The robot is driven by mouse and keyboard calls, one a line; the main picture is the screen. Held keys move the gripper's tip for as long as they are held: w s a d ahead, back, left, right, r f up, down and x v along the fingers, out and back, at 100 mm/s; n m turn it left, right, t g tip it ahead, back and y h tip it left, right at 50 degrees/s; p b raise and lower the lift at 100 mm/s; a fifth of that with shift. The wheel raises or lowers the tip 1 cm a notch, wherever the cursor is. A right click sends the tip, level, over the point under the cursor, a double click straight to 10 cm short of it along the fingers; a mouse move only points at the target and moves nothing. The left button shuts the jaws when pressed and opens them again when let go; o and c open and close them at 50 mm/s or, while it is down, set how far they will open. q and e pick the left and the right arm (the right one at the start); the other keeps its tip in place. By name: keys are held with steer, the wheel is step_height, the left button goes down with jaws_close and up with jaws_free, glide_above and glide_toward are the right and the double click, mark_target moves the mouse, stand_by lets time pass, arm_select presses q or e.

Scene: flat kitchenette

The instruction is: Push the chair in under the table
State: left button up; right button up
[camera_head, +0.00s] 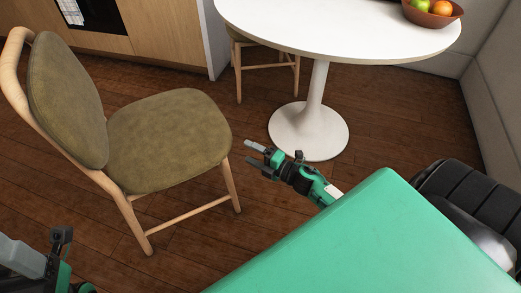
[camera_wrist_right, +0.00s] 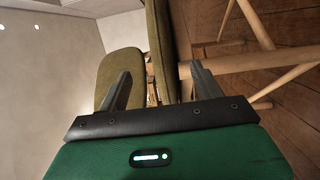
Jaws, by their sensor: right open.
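The chair (camera_head: 165,140), with an olive padded seat and back and light wood legs, stands on the floor left of the table. Its seat front faces right and is clear of the white round table (camera_head: 335,32) on its pedestal. My right gripper (camera_head: 252,154) is open and empty, just right of the seat's front edge and near a front leg. In the right wrist view, the chair's olive padding (camera_wrist_right: 120,72) and wooden legs (camera_wrist_right: 262,62) show beyond the open fingers (camera_wrist_right: 161,84). My left gripper (camera_head: 40,265) is partly in view at the lower left; its fingers are unclear.
A second chair (camera_head: 262,62) stands behind the table, partly hidden by it. A fruit bowl (camera_head: 432,14) sits on the tabletop. Wooden cabinets (camera_head: 165,35) line the back, and a pale padded bench (camera_head: 495,95) is at the right. Floor between chair and pedestal is clear.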

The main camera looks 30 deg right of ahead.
mark_target(233, 144)
steer(key=b+x, duration=0.1)
steer(key=x, duration=0.9)
steer(key=shift+w+b, duration=0.15)
steer(key=shift+b, duration=0.2)
jaws_close()
